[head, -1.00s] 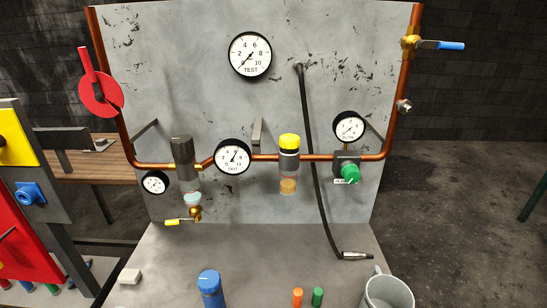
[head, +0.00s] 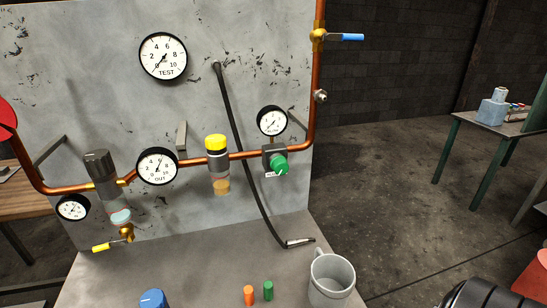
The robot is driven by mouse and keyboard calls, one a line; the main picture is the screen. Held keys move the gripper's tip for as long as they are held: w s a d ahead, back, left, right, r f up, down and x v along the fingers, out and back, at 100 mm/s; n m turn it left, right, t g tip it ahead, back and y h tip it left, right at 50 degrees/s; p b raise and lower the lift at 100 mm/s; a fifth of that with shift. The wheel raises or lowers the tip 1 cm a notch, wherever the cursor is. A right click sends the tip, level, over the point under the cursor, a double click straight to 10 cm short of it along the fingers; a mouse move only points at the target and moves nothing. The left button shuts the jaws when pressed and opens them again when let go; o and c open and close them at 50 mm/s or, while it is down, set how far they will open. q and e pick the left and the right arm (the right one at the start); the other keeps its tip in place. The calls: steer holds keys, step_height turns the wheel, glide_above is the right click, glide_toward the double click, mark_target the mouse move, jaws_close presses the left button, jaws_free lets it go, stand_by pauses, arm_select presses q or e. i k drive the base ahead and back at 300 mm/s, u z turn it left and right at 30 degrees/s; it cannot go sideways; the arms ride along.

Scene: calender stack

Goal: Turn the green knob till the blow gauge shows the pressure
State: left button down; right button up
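The green knob (head: 280,164) sits on a dark valve block on the copper pipe, at the right of the grey panel. The blow gauge (head: 272,121) is the small white dial just above it; its needle and numbers are too small to read surely. The out gauge (head: 157,167) and the larger test gauge (head: 163,57) are on the panel to the left.
A grey mug (head: 331,280), an orange peg (head: 249,295) and a green peg (head: 268,290) stand on the bench. A black hose (head: 242,150) hangs beside the knob, its metal end on the bench. A blue-handled valve (head: 340,37) is at upper right.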

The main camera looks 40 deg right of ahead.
mark_target(279, 164)
steer(key=z, duration=1.5)
steer(key=k, duration=0.7)
steer(key=u, duration=1.55)
